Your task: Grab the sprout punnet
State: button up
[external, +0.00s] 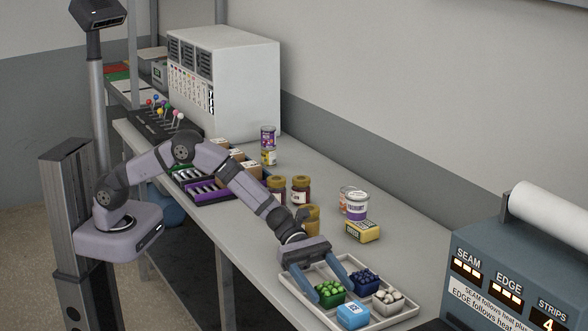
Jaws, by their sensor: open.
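The sprout punnet (331,299) is a small dark green tub heaped with bright green round sprouts. It sits on a pale tray (378,322) at the front of the bench. My gripper (333,289) is open and reaches down over the tray. Its two blue fingers appear on either side of the punnet, one at its left and one at its right. I cannot tell from this one view whether the fingers touch it or how low they are.
Close by on the tray are a blue punnet of dark berries (365,281), a punnet of whitish pieces (388,302) and a light blue box (352,315). A sealing machine (500,290) is at right.

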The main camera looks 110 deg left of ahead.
jog(key=shift+w+d+f, duration=0.2)
jog(key=shift+w+d, duration=0.15)
jog(key=shift+d, duration=0.05)
jog(key=c, duration=1.1)
jog(key=shift+r, duration=0.15)
jog(key=shift+c, duration=0.2)
notch_tip(320, 180, up, 28)
jog(key=p, duration=0.1)
jog(key=shift+p, duration=0.4)
